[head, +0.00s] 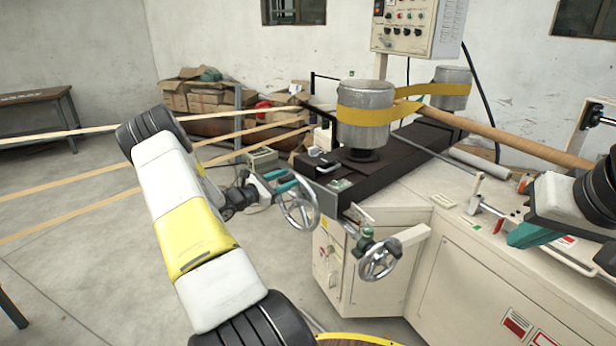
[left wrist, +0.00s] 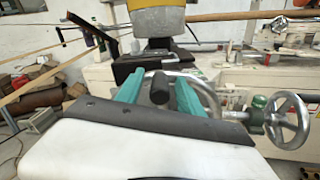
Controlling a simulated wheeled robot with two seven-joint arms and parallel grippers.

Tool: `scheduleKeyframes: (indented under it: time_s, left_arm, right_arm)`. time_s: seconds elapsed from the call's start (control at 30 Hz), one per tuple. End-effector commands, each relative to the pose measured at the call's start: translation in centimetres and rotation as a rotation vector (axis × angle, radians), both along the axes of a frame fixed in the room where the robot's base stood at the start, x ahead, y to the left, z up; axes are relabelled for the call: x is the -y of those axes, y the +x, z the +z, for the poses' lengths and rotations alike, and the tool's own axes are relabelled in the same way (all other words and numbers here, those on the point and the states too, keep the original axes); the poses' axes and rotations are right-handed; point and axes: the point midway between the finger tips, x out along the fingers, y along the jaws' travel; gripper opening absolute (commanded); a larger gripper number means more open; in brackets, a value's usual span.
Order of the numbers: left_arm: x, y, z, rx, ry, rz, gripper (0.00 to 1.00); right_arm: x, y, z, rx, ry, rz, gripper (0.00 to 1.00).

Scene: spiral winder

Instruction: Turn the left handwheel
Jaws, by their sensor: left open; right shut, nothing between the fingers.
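The left handwheel (head: 316,208) is a silver spoked wheel on the left end of the machine. My left gripper (head: 279,182), with teal fingers, is at its upper left rim. In the left wrist view, the open fingers (left wrist: 159,82) stand on either side of a dark round knob (left wrist: 159,92), with the silver rim (left wrist: 212,94) curving behind them. Whether a finger touches the knob is not clear. My right gripper (head: 535,234) is shut and empty over the machine top, partly hidden.
The cream machine cabinet (head: 465,270) fills the right side. A metal drum (head: 364,112) with a yellow belt stands above the dark bed. Brown strips (head: 75,183) run in from the left. Cardboard boxes (head: 205,97) are behind.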

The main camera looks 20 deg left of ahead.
Motion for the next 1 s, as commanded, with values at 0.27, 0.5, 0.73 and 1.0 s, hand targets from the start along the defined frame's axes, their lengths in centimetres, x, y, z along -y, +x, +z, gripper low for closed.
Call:
scheduleKeyframes:
  time_s: [0.27, 0.5, 0.73, 1.0]
  left_arm:
    - [0.06, 0.09, -0.01, 0.000, 0.000, 0.000, 0.38]
    - [0.07, 0.08, 0.01, 0.000, 0.000, -0.001, 0.00]
    - [0.07, 0.07, 0.01, 0.000, 0.000, -0.001, 0.00]
    - [0.07, 0.07, 0.01, 0.000, 0.001, -0.001, 0.00]
  right_arm:
    - [0.00, 0.00, 0.00, 0.000, 0.000, 0.000, 0.00]
    - [0.00, 0.00, 0.00, 0.000, 0.000, 0.000, 0.00]
    - [0.00, 0.00, 0.00, 0.000, 0.000, 0.000, 0.00]
    - [0.00, 0.00, 0.00, 0.000, 0.000, 0.000, 0.00]
